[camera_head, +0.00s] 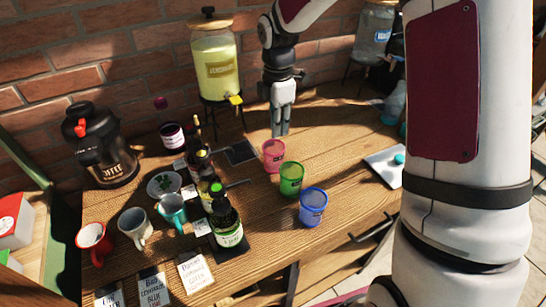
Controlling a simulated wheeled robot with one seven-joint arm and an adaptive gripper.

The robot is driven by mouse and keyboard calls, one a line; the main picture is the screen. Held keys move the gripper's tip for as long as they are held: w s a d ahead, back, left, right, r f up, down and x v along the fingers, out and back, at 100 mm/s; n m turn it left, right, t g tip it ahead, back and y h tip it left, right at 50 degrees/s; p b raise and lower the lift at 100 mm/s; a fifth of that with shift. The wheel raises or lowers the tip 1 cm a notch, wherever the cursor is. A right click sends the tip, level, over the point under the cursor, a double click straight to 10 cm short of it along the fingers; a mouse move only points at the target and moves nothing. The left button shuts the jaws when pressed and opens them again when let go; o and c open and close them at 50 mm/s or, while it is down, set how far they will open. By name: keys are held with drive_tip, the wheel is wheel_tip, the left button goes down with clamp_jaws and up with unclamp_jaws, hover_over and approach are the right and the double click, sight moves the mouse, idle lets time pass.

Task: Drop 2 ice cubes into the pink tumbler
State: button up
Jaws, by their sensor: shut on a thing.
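The pink tumbler (273,156) stands upright on the wooden table, at the back of a row with the green and blue tumblers. My gripper (280,133) points down just behind the pink tumbler, slightly right of its middle in the picture. Its fingers are closed together on something too small or hidden to make out. I cannot tell the exact height of the fingertips above the table. No ice cube can be made out, and the inside of the pink tumbler is not clear enough to tell what it holds.
The green (291,179) and blue tumblers (312,206) stand in front. The lemonade dispenser (215,66) stands behind. A pale flat thing with a teal knob (384,167) lies right.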

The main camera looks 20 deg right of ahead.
drive_tip(key=o, duration=0.8)
drive_tip(key=shift+r, duration=0.1)
wheel_tip(320, 180, up, 12)
drive_tip(key=shift+f, duration=0.1)
idle(0.3)
